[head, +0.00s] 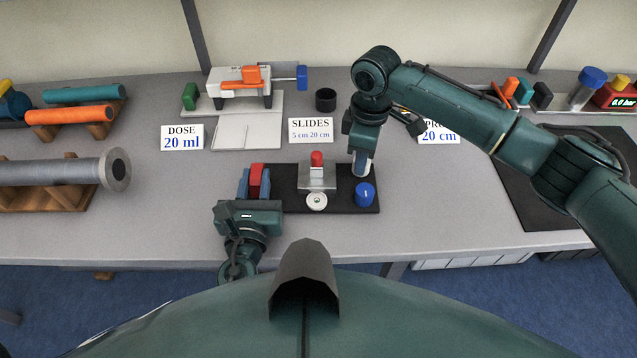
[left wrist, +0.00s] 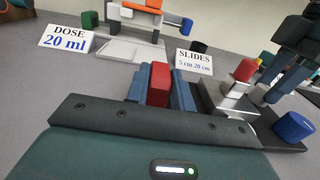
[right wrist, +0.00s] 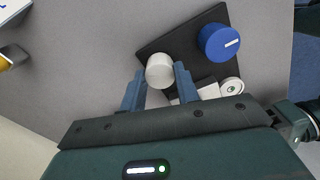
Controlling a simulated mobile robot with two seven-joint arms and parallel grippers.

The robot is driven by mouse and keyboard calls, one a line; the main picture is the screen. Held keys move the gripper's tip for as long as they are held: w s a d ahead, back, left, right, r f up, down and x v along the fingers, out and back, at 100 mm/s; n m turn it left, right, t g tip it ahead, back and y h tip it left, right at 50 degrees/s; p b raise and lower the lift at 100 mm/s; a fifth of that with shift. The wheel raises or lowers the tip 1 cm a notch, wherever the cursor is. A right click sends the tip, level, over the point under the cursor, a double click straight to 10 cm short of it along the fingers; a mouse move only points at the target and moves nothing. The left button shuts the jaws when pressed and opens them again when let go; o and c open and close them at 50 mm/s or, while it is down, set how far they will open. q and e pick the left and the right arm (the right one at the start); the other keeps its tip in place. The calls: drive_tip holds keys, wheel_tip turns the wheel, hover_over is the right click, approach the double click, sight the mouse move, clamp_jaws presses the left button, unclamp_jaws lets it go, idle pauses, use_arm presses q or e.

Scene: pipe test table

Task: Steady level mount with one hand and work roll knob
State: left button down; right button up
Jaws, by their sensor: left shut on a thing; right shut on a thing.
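The level mount is a dark base plate (head: 290,201) carrying a grey metal block (head: 317,178) with a red-topped peg (head: 317,158), a round white level (head: 316,201) and two knobs. My left gripper (head: 254,184) is shut on the upright red block (head: 257,173) at the plate's left end; this block also shows between the fingers in the left wrist view (left wrist: 159,84). My right gripper (head: 362,156) comes from above and is shut on the pale silver knob (right wrist: 160,70) at the back right. The blue knob (head: 365,194), with a white mark, stands free at the front right.
Signs stand behind the mount, including DOSE (head: 182,138) and SLIDES (head: 311,130). An orange-and-white device (head: 240,83) and a dark cup (head: 325,99) are farther back. A large metal cylinder (head: 65,171) lies on a wooden rack at left. A dark mat (head: 540,190) lies at right.

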drive_tip(key=shift+n, duration=1.1)
drive_tip(key=n, duration=0.3)
drive_tip(key=shift+n, duration=0.6)
drive_tip(key=o, duration=1.2)
drive_tip(key=shift+c, duration=0.2)
drive_tip(key=shift+r, duration=0.15)
